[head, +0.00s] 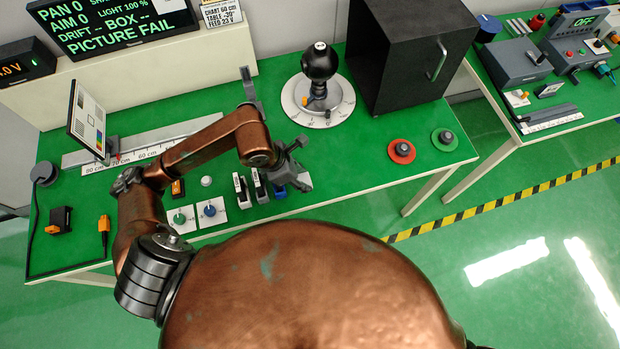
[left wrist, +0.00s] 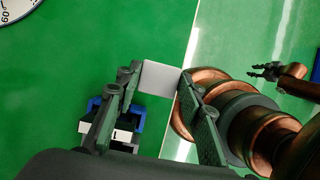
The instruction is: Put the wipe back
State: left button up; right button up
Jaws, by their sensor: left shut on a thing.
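My left gripper (head: 290,160) is above the front of the green bench, near its edge. In the left wrist view its two fingers (left wrist: 157,88) are shut on a flat, pale grey-white piece, the wipe (left wrist: 160,77). The wipe spans the gap between the fingertips. A blue holder (left wrist: 138,118) with a dark body and a white label is below the left finger. Its blue part shows in the head view (head: 280,190), partly hidden by the gripper. My right gripper (left wrist: 265,72) shows small in the left wrist view, its fingers apart and empty, over the floor.
Two white-labelled dark blocks (head: 240,190) stand left of the gripper. A black ball-shaped gimbal camera (head: 319,62) stands on a round white dial behind it. A black box (head: 408,50) is farther right. Red (head: 401,151) and green (head: 445,140) discs lie on the clearer right end.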

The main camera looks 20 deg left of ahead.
aim_at(304, 173)
pick_arm(q)
jog(key=w+f, duration=0.1)
jog(key=f, duration=0.1)
jog(key=w+d+f, duration=0.1)
jog(key=w+f, duration=0.1)
jog(key=shift+w+f, duration=0.1)
jog(key=shift+f, duration=0.15)
jog(key=shift+w+f+b, duration=0.15)
jog(key=shift+f+b, duration=0.1)
jog(key=shift+f, duration=0.65)
jog(key=shift+w+f+b, duration=0.15)
jog(key=shift+f+b, duration=0.05)
jog(key=shift+f, duration=0.7)
pick_arm(e)
jog(key=shift+d+f, duration=0.1)
jog(key=shift+f, duration=0.45)
pick_arm(q)
jog(key=shift+f, duration=0.1)
jog(key=shift+f, duration=0.15)
jog(key=o, duration=1)
pick_arm(e)
jog(key=shift+f, duration=0.1)
